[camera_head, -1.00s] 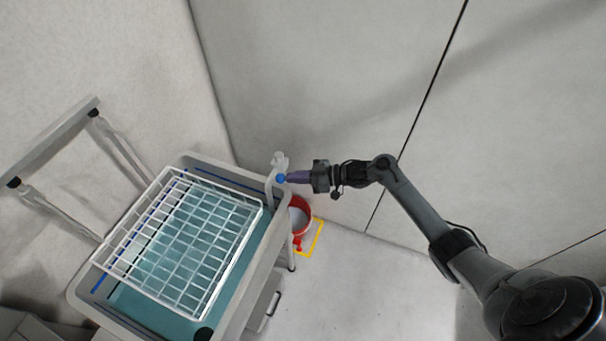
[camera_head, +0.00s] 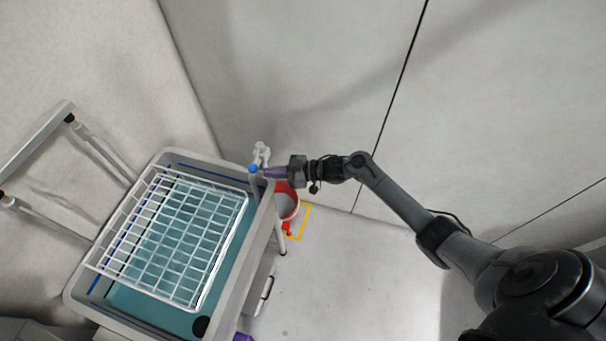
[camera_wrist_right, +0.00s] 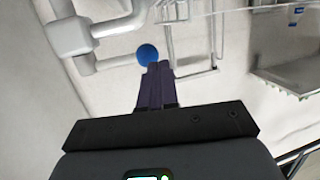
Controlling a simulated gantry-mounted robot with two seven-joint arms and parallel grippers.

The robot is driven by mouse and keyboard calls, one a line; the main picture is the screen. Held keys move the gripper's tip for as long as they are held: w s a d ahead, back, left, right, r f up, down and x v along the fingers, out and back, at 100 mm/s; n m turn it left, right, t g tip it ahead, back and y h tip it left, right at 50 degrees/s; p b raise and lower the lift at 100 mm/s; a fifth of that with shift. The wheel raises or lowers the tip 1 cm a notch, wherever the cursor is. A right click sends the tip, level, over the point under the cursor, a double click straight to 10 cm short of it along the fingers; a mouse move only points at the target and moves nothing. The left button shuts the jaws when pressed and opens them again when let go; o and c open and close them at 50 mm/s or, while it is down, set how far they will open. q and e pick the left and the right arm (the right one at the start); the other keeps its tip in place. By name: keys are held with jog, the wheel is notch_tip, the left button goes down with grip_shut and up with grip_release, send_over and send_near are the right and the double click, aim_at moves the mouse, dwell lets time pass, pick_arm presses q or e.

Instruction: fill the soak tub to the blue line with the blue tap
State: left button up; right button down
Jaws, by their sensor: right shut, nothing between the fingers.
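The soak tub (camera_head: 236,287) is a grey tub at the left with teal water (camera_head: 150,302) in it. A white wire basket (camera_head: 181,303) sits in the tub. A blue line (camera_head: 93,284) runs along the inner wall, above the water where both show. The blue tap knob (camera_head: 253,168) is at the tub's far right corner, on a pale pipe. My right gripper (camera_head: 263,171) is shut and empty, its purple tips at the knob. The wrist view shows the tips (camera_wrist_right: 158,66) against or just beside the knob (camera_wrist_right: 147,55). A purple tip, apparently of my left gripper (camera_head: 243,337), shows at the bottom edge.
A red bucket (camera_head: 294,209) stands on the floor right of the tub, by a yellow floor marking (camera_head: 304,224). A grey-white rail frame (camera_head: 38,140) stands at the left. Pale walls close off the back. The floor right of the bucket is clear.

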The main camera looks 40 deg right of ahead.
jog(key=s+d+r, duration=0.2)
jog(key=s+d, duration=0.3)
jog(key=s, duration=0.5)
jog(key=shift+d, duration=0.2)
jog(key=shift+r, duration=0.1)
dwell(6.7)
